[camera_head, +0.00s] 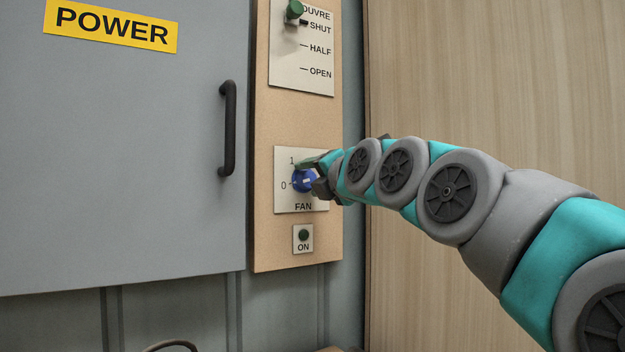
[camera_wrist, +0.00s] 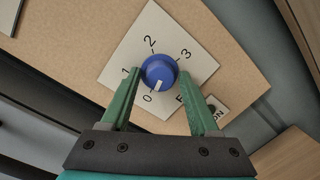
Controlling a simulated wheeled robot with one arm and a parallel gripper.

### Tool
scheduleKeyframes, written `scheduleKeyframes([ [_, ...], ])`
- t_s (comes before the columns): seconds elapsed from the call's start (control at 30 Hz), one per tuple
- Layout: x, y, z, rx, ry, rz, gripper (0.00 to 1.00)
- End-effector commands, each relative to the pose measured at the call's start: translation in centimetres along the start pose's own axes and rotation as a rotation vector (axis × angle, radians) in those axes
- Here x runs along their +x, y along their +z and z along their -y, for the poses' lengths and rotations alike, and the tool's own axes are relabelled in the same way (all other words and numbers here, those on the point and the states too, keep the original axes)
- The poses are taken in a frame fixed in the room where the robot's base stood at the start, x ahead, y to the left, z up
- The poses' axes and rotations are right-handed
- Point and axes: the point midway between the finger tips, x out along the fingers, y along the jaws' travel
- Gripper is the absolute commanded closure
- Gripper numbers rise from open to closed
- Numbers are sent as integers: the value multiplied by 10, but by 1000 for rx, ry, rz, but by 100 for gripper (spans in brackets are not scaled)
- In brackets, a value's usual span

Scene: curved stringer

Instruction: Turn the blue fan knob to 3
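The blue fan knob (camera_head: 303,180) sits on a white plate marked FAN. In the wrist view the knob (camera_wrist: 158,70) is ringed by the marks 0, 1, 2 and 3, and its white pointer is turned to about 0. My gripper (camera_wrist: 160,75) is open, with one green finger on either side of the knob. A small gap shows between each finger and the knob. In the head view my gripper (camera_head: 316,176) reaches the plate from the right and hides its right part, including the 2 and 3 marks.
Below the fan plate is a green ON button (camera_head: 304,235). Above is a louvre plate (camera_head: 302,60) with a green-knobbed lever by SHUT. A grey POWER door (camera_head: 130,170) with a dark handle (camera_head: 228,130) is to the left, a wood-grain wall (camera_head: 480,80) to the right.

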Motion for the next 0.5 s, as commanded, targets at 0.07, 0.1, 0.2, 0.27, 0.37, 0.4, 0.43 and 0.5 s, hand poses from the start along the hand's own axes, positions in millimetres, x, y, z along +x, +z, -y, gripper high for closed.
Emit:
scheduleKeyframes([
  [0.07, 0, 0, 0, 0, 0, 0, 49],
  [0.1, 0, 0, 0, 0, 0, 0, 53],
  [0.2, 0, 0, 0, 0, 0, 0, 65],
  [0.27, 0, 0, 0, 0, 0, 0, 71],
  [0.37, 0, 0, 0, 0, 0, 0, 83],
  [0.4, 0, 0, 0, 0, 0, 0, 87],
  [0.43, 0, 0, 0, 0, 0, 0, 90],
  [0.5, 0, 0, 0, 0, -1, 0, 98],
])
